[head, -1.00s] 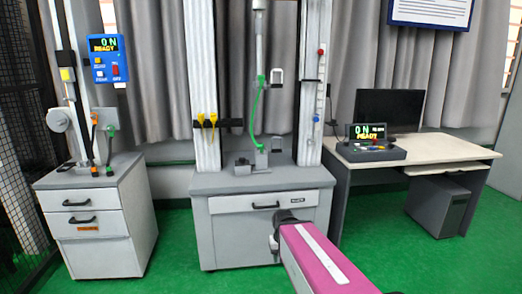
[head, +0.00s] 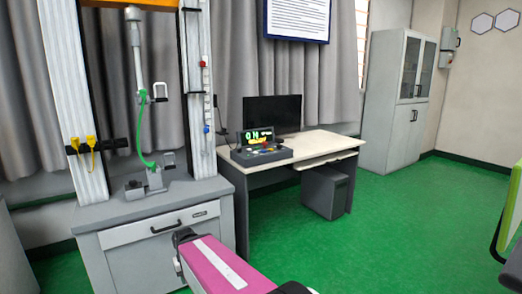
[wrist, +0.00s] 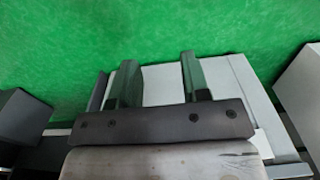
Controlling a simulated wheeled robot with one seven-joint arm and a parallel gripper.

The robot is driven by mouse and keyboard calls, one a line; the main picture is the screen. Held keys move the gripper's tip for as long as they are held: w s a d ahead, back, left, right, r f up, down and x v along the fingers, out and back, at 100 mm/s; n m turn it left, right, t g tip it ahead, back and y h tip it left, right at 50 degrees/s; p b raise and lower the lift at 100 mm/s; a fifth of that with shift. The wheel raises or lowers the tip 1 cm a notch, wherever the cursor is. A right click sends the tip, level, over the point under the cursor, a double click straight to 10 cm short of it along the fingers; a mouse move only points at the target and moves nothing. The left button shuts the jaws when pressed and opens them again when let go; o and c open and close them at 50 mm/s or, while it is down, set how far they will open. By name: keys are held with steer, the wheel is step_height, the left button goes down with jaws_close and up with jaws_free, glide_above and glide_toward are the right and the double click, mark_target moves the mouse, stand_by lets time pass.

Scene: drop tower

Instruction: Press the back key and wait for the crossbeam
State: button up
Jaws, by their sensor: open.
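The control console (head: 262,154) sits on the desk right of the test tower. Its display (head: 257,136) shows a green "0 N". Small coloured keys lie on its sloped top, too small to tell which is the back key.
The desk (head: 300,147) also carries a dark monitor (head: 272,115); a computer case (head: 328,190) stands beneath it. The tower's base cabinet (head: 150,240) is close at left. Green floor (head: 400,220) is open at right, before a grey cupboard (head: 392,95). A green-edged object (head: 508,215) stands at the right edge.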

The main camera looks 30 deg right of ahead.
jaws_close()
stand_by(1.7)
